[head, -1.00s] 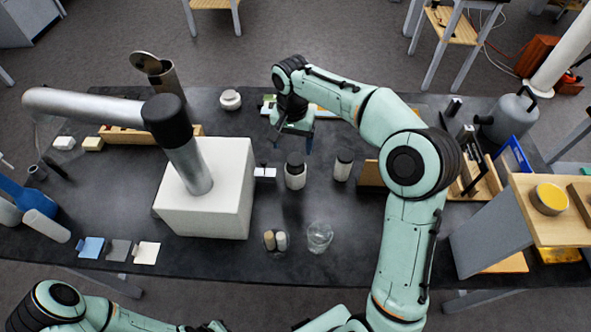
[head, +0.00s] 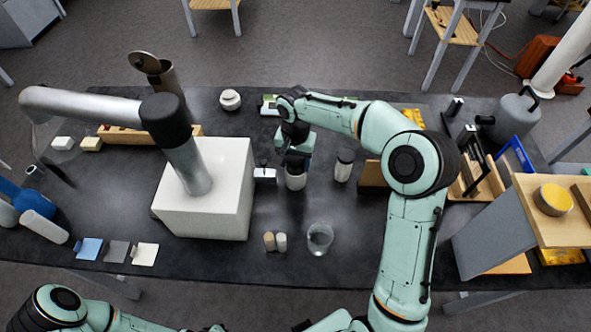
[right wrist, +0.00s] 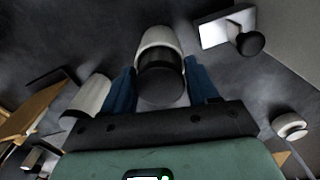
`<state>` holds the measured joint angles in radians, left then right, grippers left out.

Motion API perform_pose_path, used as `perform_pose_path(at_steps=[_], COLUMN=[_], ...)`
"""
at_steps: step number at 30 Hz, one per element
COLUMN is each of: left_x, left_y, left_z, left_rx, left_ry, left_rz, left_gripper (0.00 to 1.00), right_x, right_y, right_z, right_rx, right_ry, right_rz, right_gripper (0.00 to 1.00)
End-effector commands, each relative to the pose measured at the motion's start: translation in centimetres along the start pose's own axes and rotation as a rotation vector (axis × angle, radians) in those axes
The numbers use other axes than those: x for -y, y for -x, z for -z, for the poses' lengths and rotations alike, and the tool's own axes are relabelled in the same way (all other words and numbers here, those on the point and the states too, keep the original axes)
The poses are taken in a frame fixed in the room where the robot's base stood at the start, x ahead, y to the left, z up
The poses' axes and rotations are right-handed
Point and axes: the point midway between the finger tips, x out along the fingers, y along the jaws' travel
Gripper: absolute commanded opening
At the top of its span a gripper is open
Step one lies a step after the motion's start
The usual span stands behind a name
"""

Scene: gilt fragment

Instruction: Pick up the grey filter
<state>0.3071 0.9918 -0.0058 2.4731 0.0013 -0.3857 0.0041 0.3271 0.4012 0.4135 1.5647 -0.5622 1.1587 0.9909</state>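A flat grey square (head: 117,251), which looks like the grey filter, lies near the table's front left edge. It lies between a similar blue square (head: 88,248) and a white one (head: 145,254). My right gripper (head: 297,156) is far from it, above a white jar with a black lid (head: 295,181) at mid-table. In the right wrist view my open right gripper (right wrist: 161,88) has its blue fingers on either side of the black lid (right wrist: 162,84), with small gaps. My left arm shows at the bottom left; its gripper is out of view.
A large white block (head: 225,215) with a grey metal tube on it stands between my right gripper and the squares. The front middle of the table is mostly clear.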

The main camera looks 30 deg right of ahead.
Motion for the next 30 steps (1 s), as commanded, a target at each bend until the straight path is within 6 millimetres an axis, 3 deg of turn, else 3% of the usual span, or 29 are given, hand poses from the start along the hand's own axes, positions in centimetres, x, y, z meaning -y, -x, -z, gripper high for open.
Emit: perform_pose_path(at_steps=[1, 3, 17, 23, 30], left_x=[0.0, 0.0, -0.1, -0.3, -0.9], left_y=[0.0, 0.0, 0.1, 0.5, 1.5], left_z=[0.0, 0.0, 0.1, 0.4, 1.1], left_rx=[0.000, 0.000, -0.001, -0.005, -0.014], left_ry=[0.000, 0.000, 0.000, -0.002, -0.005], left_rz=[0.000, 0.000, 0.000, -0.002, -0.005], left_gripper=[0.00, 0.00, 0.00, 0.00, 0.00], right_x=[0.0, 0.0, 0.0, 0.1, 0.1], right_y=[0.0, 0.0, 1.0, 3.9, 9.0], right_z=[0.0, 0.0, 0.1, 0.1, 0.1], right_rx=[0.000, 0.000, -0.002, -0.005, -0.005], right_ry=[0.000, 0.000, -0.001, 0.000, 0.000], right_rz=[0.000, 0.000, 0.001, 0.003, 0.005], right_gripper=[0.42, 0.20, 0.20, 0.20, 0.20])
